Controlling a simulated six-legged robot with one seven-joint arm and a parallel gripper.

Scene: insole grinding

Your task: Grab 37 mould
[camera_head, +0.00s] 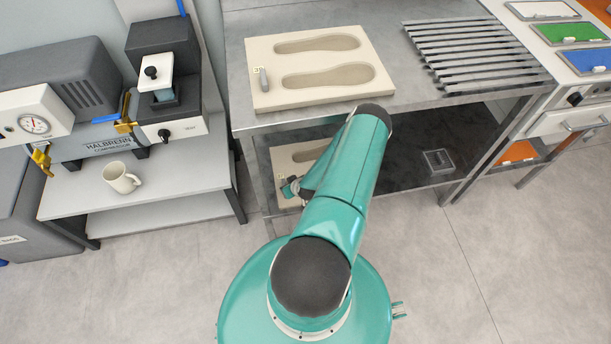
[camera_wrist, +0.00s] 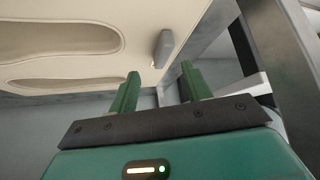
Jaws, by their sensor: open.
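A beige mould (camera_head: 330,92) with two insole-shaped hollows, a grey handle and a small tag lies on the table top. A similar mould (camera_head: 298,158) lies on the shelf below, partly hidden by my arm. My gripper (camera_head: 291,188) is mostly hidden behind my arm at the front left of the lower shelf. In the wrist view, my gripper (camera_wrist: 163,88) is open and empty. Its green fingers point towards a grey handle (camera_wrist: 163,47) on a beige mould (camera_wrist: 135,20), apart from it. This looks like the lower-shelf mould, but I cannot be sure.
A metal table leg (camera_wrist: 285,60) stands close on the right in the wrist view. A slatted rack (camera_head: 470,55) lies on the table top, right of the upper mould. A side bench (camera_head: 180,195) with a compressor and a mug (camera_head: 121,178) stands at left. The floor is clear.

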